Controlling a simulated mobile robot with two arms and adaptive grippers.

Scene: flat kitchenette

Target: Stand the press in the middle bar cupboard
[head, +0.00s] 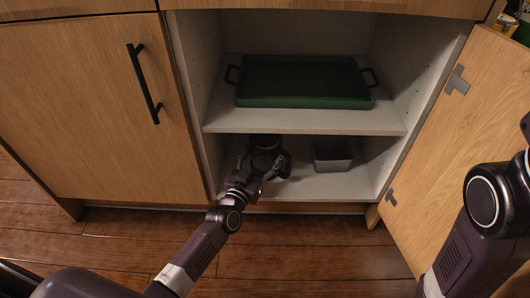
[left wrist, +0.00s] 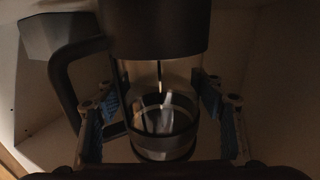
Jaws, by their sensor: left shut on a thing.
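The press is a dark-lidded glass jug with a black handle. In the left wrist view the press (left wrist: 152,30) fills the middle, its handle to the left. My left gripper (left wrist: 162,108) has one blue-padded finger on each side of the glass and is shut on it. In the head view my left gripper (head: 265,168) reaches into the lower compartment of the open cupboard (head: 325,186), and the dark top of the press (head: 265,141) shows just beyond it. Whether its base touches the lower shelf is hidden. My right arm shows at the right edge; its gripper is out of view.
A grey open bin (head: 333,158) stands on the lower shelf, right of the press. A green tray (head: 302,82) lies on the upper shelf (head: 300,121), close above my left gripper. The open door (head: 455,140) stands at the right; a closed door (head: 95,110) is at the left.

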